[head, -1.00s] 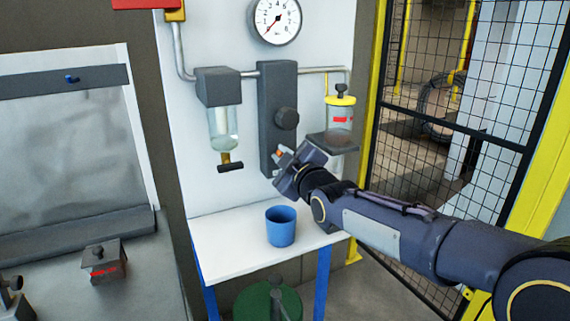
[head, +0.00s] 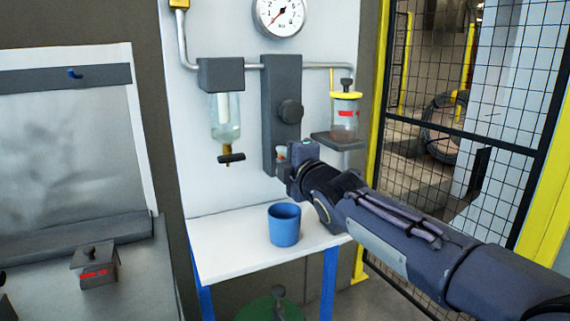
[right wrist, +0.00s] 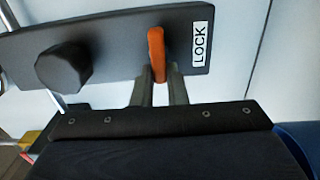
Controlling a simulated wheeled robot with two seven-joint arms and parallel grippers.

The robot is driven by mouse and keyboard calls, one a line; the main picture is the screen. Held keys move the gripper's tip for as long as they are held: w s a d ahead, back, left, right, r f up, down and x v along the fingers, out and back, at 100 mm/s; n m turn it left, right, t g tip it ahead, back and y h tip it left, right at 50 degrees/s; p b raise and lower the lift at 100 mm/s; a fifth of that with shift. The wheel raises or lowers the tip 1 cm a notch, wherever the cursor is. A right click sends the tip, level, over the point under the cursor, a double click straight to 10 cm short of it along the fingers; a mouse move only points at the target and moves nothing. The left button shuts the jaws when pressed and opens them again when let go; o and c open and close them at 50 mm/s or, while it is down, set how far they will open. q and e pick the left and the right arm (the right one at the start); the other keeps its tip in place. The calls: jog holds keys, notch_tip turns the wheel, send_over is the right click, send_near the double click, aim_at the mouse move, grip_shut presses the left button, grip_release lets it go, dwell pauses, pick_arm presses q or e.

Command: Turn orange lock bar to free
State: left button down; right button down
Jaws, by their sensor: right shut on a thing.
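The orange lock bar (right wrist: 156,54) lies across the dark grey panel (right wrist: 110,50), beside a white label reading LOCK (right wrist: 200,43). In the head view only a small orange piece of the bar (head: 281,153) shows at the lower end of the panel (head: 282,75); my gripper hides the rest. My right gripper (right wrist: 160,82) is shut on the bar, with one finger on each side of it. In the head view my right gripper (head: 291,160) is in front of the panel's lower end. My left gripper is not in view.
A black knob (head: 290,113) sits on the panel above the bar. A glass bowl with a valve (head: 226,118) hangs to the left, and a yellow-topped jar (head: 344,115) stands to the right. A blue cup (head: 284,225) is on the white table (head: 225,240) below.

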dwell(0.3)
jog(key=c, duration=1.4)
grip_release()
jog(key=shift+c, duration=0.2)
jog(key=b+v, duration=0.5)
jog(key=v, duration=0.2)
jog(key=shift+s, duration=0.4)
jog(key=shift+d, duration=0.15)
